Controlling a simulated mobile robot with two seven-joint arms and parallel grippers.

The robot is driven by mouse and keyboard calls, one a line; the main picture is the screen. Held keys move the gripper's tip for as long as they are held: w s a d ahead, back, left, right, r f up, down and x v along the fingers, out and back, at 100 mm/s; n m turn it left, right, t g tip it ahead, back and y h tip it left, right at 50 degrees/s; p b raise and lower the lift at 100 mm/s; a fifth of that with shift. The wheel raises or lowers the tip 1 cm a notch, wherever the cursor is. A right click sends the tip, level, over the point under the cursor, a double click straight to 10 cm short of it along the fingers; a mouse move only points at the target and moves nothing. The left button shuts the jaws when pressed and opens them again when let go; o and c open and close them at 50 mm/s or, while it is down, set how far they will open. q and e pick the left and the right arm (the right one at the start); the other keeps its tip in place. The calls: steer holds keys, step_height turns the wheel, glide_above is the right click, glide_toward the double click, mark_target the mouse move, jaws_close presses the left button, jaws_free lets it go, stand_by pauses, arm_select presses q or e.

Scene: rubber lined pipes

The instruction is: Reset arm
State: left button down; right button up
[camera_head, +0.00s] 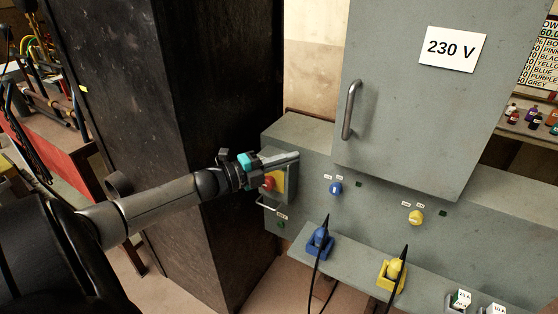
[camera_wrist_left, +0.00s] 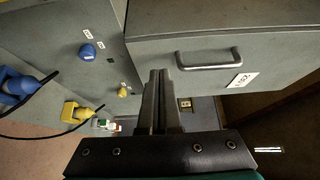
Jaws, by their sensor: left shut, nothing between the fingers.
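My left arm comes in from the left in the head view. Its gripper (camera_head: 292,157) is shut and empty, in front of the left end of the grey cabinet (camera_head: 382,213). It appears beside and above a red button (camera_head: 269,184) on a yellow plate; the arm partly covers this plate, and I cannot tell whether they touch. In the left wrist view the two dark fingers (camera_wrist_left: 159,78) are together, with nothing between them. My right gripper is not in view.
The cabinet door (camera_head: 405,100) with its metal handle (camera_head: 351,110) and 230 V label (camera_head: 451,48) is to the right of the gripper. Blue (camera_head: 319,243) and yellow (camera_head: 393,272) plugs with black cables are below. A dark column (camera_head: 215,90) stands behind the arm.

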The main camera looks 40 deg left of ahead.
arm_select(q)
steer(key=s+a+f+n+g+y+b, duration=0.15)
steer(key=s+f+n, duration=0.3)
steer(key=f, duration=0.65)
steer(key=s+f+n+g+y+b, duration=0.1)
steer(key=s+f+n+g+y, duration=0.25)
steer(key=f, duration=0.85)
steer(key=s+a+f+n+y+b, duration=0.15)
steer(key=s+f+n, duration=0.35)
steer(key=f, duration=0.6)
steer(key=s+d+f+n+g+y+b, duration=0.1)
steer(key=s+d+f+n+g, duration=0.15)
steer(key=s+d+f, duration=0.45)
steer(key=s+d+f+n+g+b, duration=0.15)
steer(key=s+d+f+g, duration=0.25)
steer(key=s+f, duration=0.6)
steer(key=s+d+f+n+g, duration=0.1)
steer(key=s+d+f+g, duration=0.1)
steer(key=s+d, duration=0.3)
steer(key=s+d+f+n+g+h, duration=0.1)
steer(key=s+d+f, duration=0.3)
steer(key=s, duration=0.5)
steer(key=shift+s+d+f+n+g+b, duration=0.3)
steer(key=shift+d+g, duration=0.35)
steer(key=shift+d, duration=0.55)
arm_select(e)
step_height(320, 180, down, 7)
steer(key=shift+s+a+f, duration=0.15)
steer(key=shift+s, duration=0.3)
